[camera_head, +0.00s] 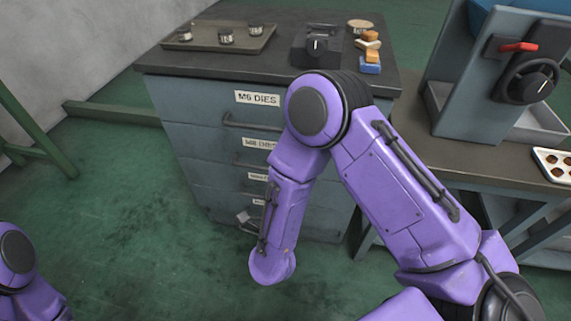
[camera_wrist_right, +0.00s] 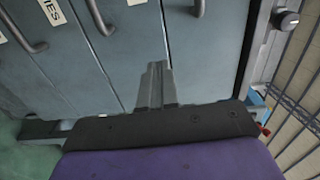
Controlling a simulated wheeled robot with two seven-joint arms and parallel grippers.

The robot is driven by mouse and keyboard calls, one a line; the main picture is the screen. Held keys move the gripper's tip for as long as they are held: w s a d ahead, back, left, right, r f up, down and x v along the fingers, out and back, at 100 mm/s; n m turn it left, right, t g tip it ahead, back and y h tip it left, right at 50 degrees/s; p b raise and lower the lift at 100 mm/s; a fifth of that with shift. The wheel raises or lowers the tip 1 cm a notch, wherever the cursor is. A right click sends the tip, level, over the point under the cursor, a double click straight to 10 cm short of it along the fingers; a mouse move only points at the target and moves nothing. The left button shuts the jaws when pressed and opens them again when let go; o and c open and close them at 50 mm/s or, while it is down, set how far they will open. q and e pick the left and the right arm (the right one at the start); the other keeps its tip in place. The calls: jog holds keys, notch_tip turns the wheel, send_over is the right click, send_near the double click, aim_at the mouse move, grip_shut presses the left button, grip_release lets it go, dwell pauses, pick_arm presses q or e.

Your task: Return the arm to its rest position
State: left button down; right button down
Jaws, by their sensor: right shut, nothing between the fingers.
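My right arm is purple and comes in from the lower right in the head view, bends at a raised elbow, and its forearm hangs down in front of the drawer cabinet (camera_head: 195,150). In the right wrist view my right gripper (camera_wrist_right: 159,66) has its grey fingers together with nothing between them. The cabinet's drawer fronts (camera_wrist_right: 120,60) lie beyond the fingertips; I cannot tell the exact gap. Part of my left arm shows at the lower left corner of the head view, but its gripper is out of the picture.
The cabinet top bears a tray (camera_head: 205,45) with several small metal pieces, a dark box (camera_head: 318,45) and stacked coloured blocks (camera_head: 370,52). Drawer handles (camera_head: 250,124) stick out. A machine (camera_head: 500,75) and a pastry-like tray (camera_head: 540,155) stand on the right bench. Green floor (camera_head: 130,220) is open at left.

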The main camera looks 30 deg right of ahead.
notch_tip(320, 180, down, 4)
jog(key=w+a+n+y, duration=0.1)
jog(key=a+n+y, duration=0.2)
jog(key=n+y, duration=0.35)
jog(key=s+d+f+n+g+y+p, duration=0.2)
jog(key=s+d+f+n+g+p, duration=0.25)
jog(key=s+f+n, duration=0.4)
jog(key=s+d+n+g+p, duration=0.2)
jog(key=s+d+g+p, duration=0.1)
jog(key=s, duration=0.5)
jog(key=s+d+n+g+p, duration=0.1)
jog(key=s+d+g+p, duration=0.2)
jog(key=s, duration=0.4)
jog(key=shift+s+d+r+n+h, duration=0.4)
jog(key=shift+d+r+h, duration=0.05)
jog(key=shift+d, duration=0.3)
jog(key=shift+g, duration=0.25)
